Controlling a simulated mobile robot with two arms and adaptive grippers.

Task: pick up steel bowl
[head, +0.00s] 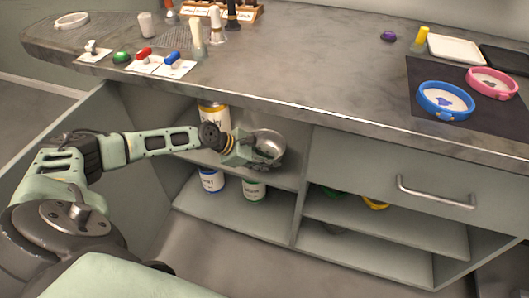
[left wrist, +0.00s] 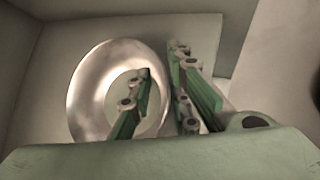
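The steel bowl (head: 270,143) sits on the upper shelf of the open cabinet, under the countertop. In the left wrist view the round bowl (left wrist: 88,95) fills the left middle. My left gripper (head: 262,161) reaches into the cabinet at the bowl's near side and hides part of it. In the left wrist view my left gripper (left wrist: 165,70) is open, with one finger over the bowl's inside and the other outside its right rim. The rim passes between the fingers; I cannot tell whether either touches it. My right gripper is not in view.
A white container with a yellow band (head: 214,115) stands left of the bowl. Two jars, one blue-banded (head: 211,180) and one green-banded (head: 254,188), are on the lower shelf. The countertop edge (head: 300,112) overhangs above. A closed drawer (head: 400,180) is at right.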

